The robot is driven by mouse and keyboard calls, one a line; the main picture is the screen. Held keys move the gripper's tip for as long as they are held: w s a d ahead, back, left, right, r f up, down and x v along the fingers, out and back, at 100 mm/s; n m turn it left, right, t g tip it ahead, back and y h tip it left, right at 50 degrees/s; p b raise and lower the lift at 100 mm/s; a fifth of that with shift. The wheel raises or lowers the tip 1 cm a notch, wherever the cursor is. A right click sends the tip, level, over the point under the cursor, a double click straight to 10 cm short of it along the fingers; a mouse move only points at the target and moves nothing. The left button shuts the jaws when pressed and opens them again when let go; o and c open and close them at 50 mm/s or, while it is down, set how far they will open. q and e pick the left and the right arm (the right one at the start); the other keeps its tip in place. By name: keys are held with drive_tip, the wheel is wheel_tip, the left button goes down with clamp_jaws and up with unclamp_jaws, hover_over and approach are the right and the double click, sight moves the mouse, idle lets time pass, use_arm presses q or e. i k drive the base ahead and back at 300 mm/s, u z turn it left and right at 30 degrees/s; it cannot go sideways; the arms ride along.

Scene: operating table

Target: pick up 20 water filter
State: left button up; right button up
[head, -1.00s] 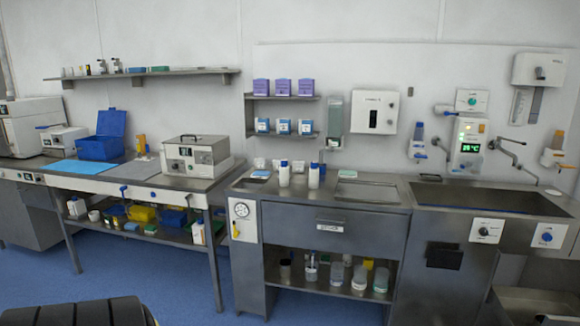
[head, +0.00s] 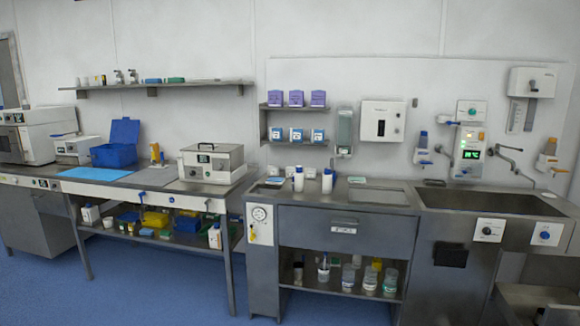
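No item in the head view can be made out clearly as a water filter, because labels are too small to read. Small purple boxes (head: 296,98) stand in a row on the upper wall shelf. White-and-blue boxes (head: 296,134) stand on the shelf below. Several clear jars (head: 348,278) stand on the lower shelf under the steel counter. A white dispenser (head: 383,121) and a white unit with a green display (head: 469,152) hang on the wall. Neither of my grippers is in view.
A steel counter (head: 372,197) with a sink (head: 490,201) runs along the right. The left bench (head: 150,179) holds a blue bin (head: 106,154) and a steel box unit (head: 212,163). Blue floor (head: 150,285) in front is clear.

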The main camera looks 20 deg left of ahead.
sight(298, 174)
drive_tip(key=u, duration=0.65)
drive_tip(key=i, duration=3.3)
drive_tip(key=z, duration=0.4)
